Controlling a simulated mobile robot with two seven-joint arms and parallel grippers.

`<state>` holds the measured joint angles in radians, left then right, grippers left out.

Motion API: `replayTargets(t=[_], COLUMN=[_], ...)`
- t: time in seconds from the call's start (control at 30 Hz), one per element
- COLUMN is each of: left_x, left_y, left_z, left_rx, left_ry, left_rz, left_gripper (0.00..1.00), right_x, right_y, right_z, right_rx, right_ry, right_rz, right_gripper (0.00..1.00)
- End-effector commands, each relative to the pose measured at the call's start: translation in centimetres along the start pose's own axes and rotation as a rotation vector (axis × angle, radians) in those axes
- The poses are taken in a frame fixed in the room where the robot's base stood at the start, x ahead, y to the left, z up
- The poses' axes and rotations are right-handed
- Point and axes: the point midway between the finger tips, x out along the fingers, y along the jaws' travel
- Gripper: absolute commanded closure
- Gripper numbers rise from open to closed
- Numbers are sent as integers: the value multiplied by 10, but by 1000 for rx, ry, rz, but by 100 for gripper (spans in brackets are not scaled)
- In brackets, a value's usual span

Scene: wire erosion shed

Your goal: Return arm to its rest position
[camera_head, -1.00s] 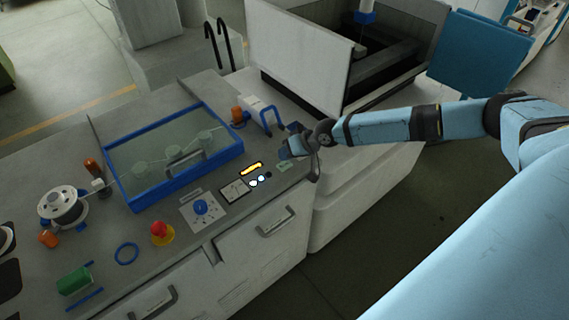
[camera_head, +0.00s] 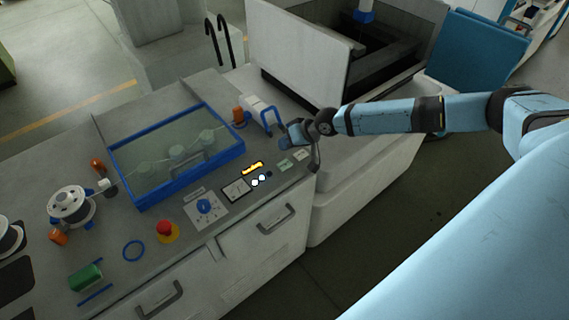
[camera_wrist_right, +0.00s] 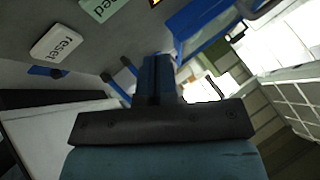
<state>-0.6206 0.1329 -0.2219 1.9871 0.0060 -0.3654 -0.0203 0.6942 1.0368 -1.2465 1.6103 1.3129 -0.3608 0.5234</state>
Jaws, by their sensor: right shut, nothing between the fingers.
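My right arm (camera_head: 430,114) reaches in from the right in the head view. My right gripper (camera_head: 286,136) is over the right end of the grey machine bench, beside a white box with a blue handle. In the right wrist view the right gripper (camera_wrist_right: 158,68) is shut and empty, with its two blue fingers together. A white button marked "reset" (camera_wrist_right: 57,43) and a green button (camera_wrist_right: 101,8) lie to the left of the fingers there. My left gripper is in neither view.
The bench holds a blue-framed clear cover (camera_head: 176,160), a red stop button (camera_head: 167,231), a blue knob (camera_head: 204,207), a wire spool (camera_head: 72,205) and a lit display (camera_head: 253,168). A large machine tank (camera_head: 300,52) stands behind the arm. Open floor lies in front of the bench.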

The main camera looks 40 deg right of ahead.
Motion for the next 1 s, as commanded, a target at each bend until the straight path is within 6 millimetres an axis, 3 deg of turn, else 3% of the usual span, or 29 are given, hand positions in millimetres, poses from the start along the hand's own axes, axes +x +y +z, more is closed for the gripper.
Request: replayTargets(t=[0.37, 0.47, 0.7, 0.83, 1.0], left_x=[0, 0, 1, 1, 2], left_y=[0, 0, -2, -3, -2], left_z=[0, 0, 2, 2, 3], left_rx=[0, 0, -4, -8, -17], left_ry=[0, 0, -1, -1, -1], left_rz=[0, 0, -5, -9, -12], left_gripper=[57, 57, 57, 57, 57], right_x=[6, 24, 71, 78, 71], right_y=[-7, -30, -126, -166, -192], right_z=[8, 31, 125, 167, 209], right_rx=[-13, -62, -246, -311, -361], right_ry=[-5, -14, 33, 109, 223], right_rz=[-13, -53, -208, -249, -218], right_gripper=[100, 100, 100, 100, 100])
